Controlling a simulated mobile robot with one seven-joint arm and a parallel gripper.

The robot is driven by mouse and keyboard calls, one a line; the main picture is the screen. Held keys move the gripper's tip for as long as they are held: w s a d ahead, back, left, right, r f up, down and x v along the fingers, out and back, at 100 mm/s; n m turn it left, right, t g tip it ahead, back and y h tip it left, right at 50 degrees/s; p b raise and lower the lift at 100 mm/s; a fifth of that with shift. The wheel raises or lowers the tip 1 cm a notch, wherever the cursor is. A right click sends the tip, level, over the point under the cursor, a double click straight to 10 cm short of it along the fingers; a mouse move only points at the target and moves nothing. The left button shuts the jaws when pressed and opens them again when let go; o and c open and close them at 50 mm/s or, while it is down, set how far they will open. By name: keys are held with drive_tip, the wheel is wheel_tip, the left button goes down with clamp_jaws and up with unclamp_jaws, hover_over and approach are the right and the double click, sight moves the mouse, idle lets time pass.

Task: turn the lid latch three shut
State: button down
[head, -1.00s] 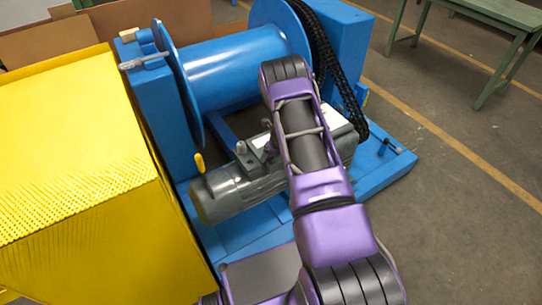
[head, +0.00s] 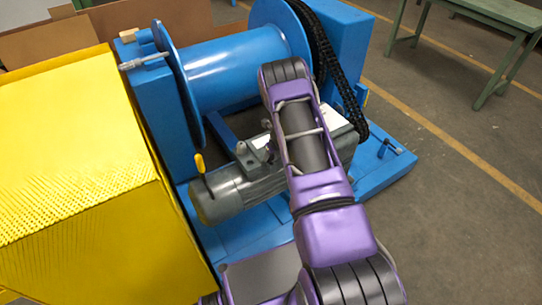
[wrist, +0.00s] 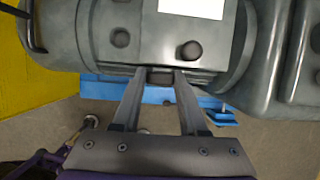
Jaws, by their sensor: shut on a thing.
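A grey motor (head: 238,187) lies on the blue base frame, with a box lid (wrist: 170,30) on its side that bears a white label (wrist: 192,6). In the wrist view my gripper (wrist: 160,76) has its two fingers close together at the lid's lower edge. They are shut on a small dark piece (wrist: 160,75), which seems to be the lid latch. The fingers hide its sides, so its turn angle is hard to tell. In the head view my purple arm covers the gripper and latch. Two dark round knobs, one right (wrist: 190,50) and one left (wrist: 121,38), show on the casing.
A blue drum (head: 240,65) and black chain (head: 328,60) stand behind the motor. A yellow perforated guard (head: 75,150) fills the left. A small T-handled piece (head: 388,148) sits on the frame's right end. Open floor and a green table (head: 500,20) lie right.

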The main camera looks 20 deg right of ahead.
drive_tip(key=shift+f+b, duration=0.1)
drive_tip(key=shift+b, duration=0.25)
drive_tip(key=n+y+b, duration=0.1)
drive_tip(key=n+b, duration=0.2)
drive_tip(key=shift+d+f, duration=0.15)
drive_tip(key=n+g+b, duration=0.1)
drive_tip(key=n+b, duration=0.1)
drive_tip(key=n, duration=0.1)
drive_tip(key=n+g+y+b, duration=0.1)
drive_tip(key=n+b, duration=0.1)
drive_tip(key=shift+d+n+y, duration=0.2)
drive_tip(key=shift+n+y, duration=0.1)
drive_tip(key=shift+n, duration=0.1)
drive_tip(key=n, duration=0.2)
drive_tip(key=n+g+b, duration=0.1)
drive_tip(key=n, duration=0.1)
drive_tip(key=shift+d+r+y, duration=0.1)
drive_tip(key=shift+r+y, duration=0.1)
drive_tip(key=shift+y, duration=0.2)
drive_tip(key=n+g, duration=0.2)
drive_tip(key=n, duration=0.2)
drive_tip(key=shift+w+n, duration=0.15)
drive_tip(key=shift+n, duration=0.45)
drive_tip(key=shift+c, duration=2.2)
unclamp_jaws()
